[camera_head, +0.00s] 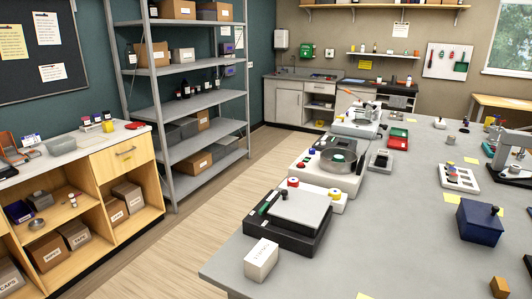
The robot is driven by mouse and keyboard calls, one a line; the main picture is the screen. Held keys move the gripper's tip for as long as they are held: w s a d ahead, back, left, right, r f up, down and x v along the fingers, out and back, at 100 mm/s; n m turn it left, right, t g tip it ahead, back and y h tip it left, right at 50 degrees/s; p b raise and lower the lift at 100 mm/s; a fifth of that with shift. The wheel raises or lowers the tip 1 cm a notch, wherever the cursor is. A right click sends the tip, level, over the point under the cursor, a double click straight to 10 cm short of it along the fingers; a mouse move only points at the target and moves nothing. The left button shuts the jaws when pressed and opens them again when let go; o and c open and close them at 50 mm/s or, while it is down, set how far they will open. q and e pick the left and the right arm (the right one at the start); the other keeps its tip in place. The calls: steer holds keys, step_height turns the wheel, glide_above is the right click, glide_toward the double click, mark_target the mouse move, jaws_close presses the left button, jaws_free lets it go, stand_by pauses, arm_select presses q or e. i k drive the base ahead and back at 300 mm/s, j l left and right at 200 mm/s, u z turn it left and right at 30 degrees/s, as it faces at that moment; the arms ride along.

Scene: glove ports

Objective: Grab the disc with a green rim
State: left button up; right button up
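I cannot make out a disc with a green rim for certain. The nearest round thing is a shallow grey pan (338,162) on a cream bench device (317,183) on the long grey table (400,240); its rim looks grey to dark, and no green edge is clear. A small round metal dish (37,223) lies in the wooden cabinet at the left, also without a clear green rim. Neither of my grippers shows in this view.
A dark-based device with a grey plate (297,208) and a white box (261,259) stand near the table's left edge. A navy box (480,220) and a microscope (508,150) stand at the right. Open wooden floor lies between table, metal shelf (198,112) and cabinet (123,160).

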mark_target(337, 158)
steer(key=i+j+u, duration=0.2)
steer(key=j+u, duration=0.2)
steer(key=i+j+u, duration=0.25)
steer(key=u, duration=0.15)
steer(key=i+j+u, duration=0.2)
steer(key=i+u, duration=0.2)
steer(key=i+j+u, duration=0.1)
steer(key=i+u, duration=0.15)
steer(key=u, duration=0.15)
steer(key=i+z, duration=0.3)
steer(key=i, duration=0.15)
steer(key=i+j+z, duration=0.1)
steer(key=i+z, duration=0.25)
steer(key=i+j+z, duration=0.3)
steer(key=i, duration=0.2)
steer(key=i+l+z, duration=0.1)
steer(key=z, duration=0.35)
steer(key=i+z, duration=0.6)
steer(key=z, duration=0.35)
steer(key=i+j+z, duration=0.15)
steer(key=z, duration=0.3)
steer(key=i, duration=0.05)
